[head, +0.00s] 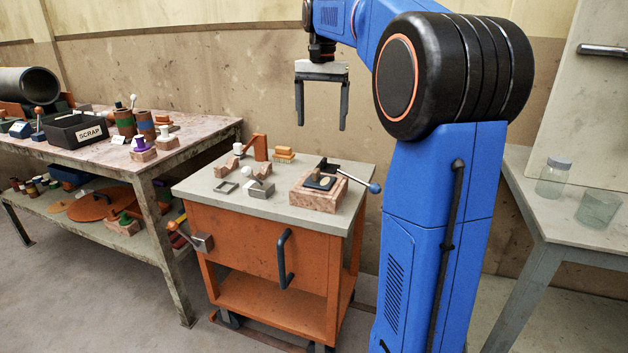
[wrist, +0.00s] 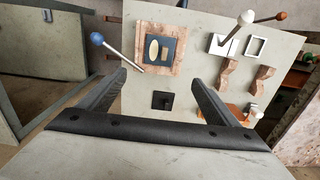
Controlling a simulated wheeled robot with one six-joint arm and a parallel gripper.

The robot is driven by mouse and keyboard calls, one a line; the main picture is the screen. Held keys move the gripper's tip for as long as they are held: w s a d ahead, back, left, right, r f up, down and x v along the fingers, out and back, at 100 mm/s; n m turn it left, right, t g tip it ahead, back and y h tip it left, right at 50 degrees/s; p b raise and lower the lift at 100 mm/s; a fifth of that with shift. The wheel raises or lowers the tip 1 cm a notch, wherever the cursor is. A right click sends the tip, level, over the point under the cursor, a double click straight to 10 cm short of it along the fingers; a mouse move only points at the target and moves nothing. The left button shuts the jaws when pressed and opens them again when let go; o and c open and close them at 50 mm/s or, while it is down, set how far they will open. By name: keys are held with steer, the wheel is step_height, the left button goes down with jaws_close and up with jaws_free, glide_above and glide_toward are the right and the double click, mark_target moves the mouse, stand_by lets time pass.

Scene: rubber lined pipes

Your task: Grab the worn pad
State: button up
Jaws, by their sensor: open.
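A dark square pad with a pale oval patch, apparently the worn pad (head: 320,183), lies in a pinkish-brown block fixture (head: 318,201) on the cart top. In the wrist view the pad (wrist: 153,60) also shows a smaller tan patch, and the fixture (wrist: 148,28) frames it. A blue-knobbed lever (wrist: 97,38) reaches out from the fixture's side. My gripper (head: 320,126) points down, open and empty, well above the cart. In the wrist view its fingers (wrist: 158,78) stand wide apart, with the pad beyond them.
The orange cart (head: 243,232) also carries brown cradle blocks (wrist: 263,80), a pale square frame (wrist: 256,46) and a black square piece with a knob (wrist: 162,100). A bench with a black SCRAP bin (head: 75,131) stands left. Glass jars (head: 554,177) stand on the right table.

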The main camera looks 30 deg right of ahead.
glide_above(321, 178)
step_height(321, 178, down, 10)
steer(key=shift+f, duration=0.2)
steer(key=shift+s+f, duration=0.15)
steer(key=shift+f, duration=2.6)
steer(key=shift+c, duration=0.3)
steer(key=c, duration=1.1)
steer(key=shift+r, duration=0.15)
